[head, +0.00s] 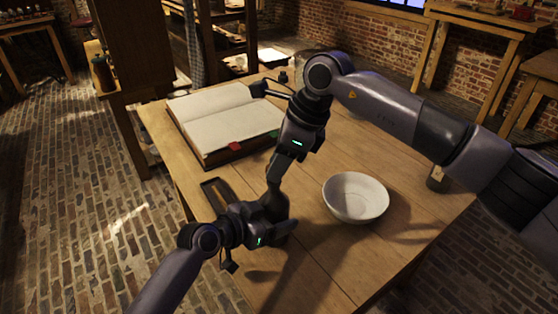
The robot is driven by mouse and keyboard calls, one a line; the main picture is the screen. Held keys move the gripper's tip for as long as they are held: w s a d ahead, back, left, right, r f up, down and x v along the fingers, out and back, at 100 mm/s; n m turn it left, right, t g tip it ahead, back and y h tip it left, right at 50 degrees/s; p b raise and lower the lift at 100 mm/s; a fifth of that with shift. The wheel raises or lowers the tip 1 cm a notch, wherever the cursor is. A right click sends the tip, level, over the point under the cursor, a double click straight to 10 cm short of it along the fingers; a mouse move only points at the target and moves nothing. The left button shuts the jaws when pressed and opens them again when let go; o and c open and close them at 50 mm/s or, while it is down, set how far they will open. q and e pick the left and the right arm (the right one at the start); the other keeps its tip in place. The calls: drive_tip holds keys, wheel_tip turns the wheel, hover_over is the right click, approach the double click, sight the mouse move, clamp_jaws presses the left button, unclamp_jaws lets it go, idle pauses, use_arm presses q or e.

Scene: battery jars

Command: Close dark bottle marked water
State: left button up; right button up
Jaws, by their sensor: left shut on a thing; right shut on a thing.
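A dark bottle (281,228) appears to stand on the wooden table, between the book and the bowl. It is mostly hidden by my grippers, and no label or marking can be read. My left gripper (272,210) comes in low from the left and is shut on the dark bottle's side. My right gripper (273,184) points down from above, directly over the left one. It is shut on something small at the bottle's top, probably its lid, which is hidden. Whether the lid sits fully on the neck cannot be seen.
A white bowl (356,198) stands close right of the grippers. An open book (222,118) lies at the back left. A narrow dark tray (217,194) lies left of the grippers. A small jar (437,179) stands near the table's right edge. The table (318,262) is clear in front.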

drive_tip(key=shift+f, duration=0.65)
drive_tip(key=o, duration=1.1)
drive_tip(key=shift+c, duration=0.2)
drive_tip(key=v, duration=1.2)
use_arm(q)
drive_tip(key=o, duration=1.5)
